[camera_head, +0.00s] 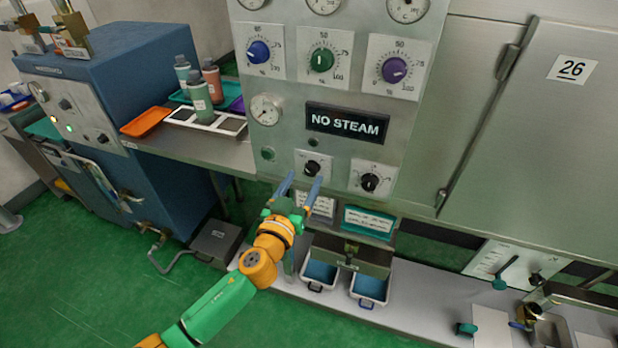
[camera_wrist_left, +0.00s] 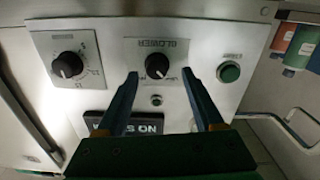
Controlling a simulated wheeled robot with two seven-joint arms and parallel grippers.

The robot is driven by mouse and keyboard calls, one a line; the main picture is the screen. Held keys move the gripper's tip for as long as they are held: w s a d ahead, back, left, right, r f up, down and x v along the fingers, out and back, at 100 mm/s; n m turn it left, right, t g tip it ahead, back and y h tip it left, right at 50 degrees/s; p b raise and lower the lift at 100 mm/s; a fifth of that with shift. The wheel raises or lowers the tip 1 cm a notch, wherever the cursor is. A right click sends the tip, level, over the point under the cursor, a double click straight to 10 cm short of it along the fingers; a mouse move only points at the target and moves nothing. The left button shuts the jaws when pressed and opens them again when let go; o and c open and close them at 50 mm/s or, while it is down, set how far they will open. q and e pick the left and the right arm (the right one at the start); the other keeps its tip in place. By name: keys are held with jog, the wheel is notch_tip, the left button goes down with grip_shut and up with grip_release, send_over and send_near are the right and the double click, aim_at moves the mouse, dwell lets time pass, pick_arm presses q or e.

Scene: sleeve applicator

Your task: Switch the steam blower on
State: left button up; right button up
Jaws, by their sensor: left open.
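The blower knob (camera_head: 312,168) is a black rotary knob on a white plate low on the steel panel. In the left wrist view the knob (camera_wrist_left: 157,66) sits under an upside-down BLOWER label, with its white pointer line towards the lower right. My left gripper (camera_head: 302,184) is open in front of it. In the wrist view its two blue fingers (camera_wrist_left: 160,76) lie either side of the knob, with a gap on each side; I cannot tell how far they are from the panel. The display (camera_head: 346,123) reads NO STEAM. My right gripper is not in view.
A second black knob (camera_head: 370,182) is to the right on the same panel. A green button (camera_wrist_left: 229,72) and a small button (camera_wrist_left: 156,100) are close to the fingers. Below are a teal-framed card (camera_head: 368,222) and two bins (camera_head: 369,289).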

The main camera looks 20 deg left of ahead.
pick_arm(q)
jog(key=shift+w, duration=0.7)
jog(key=shift+w+d+r, duration=0.15)
jog(key=shift+w+d, duration=0.1)
jog(key=shift+d, duration=0.05)
grip_shut()
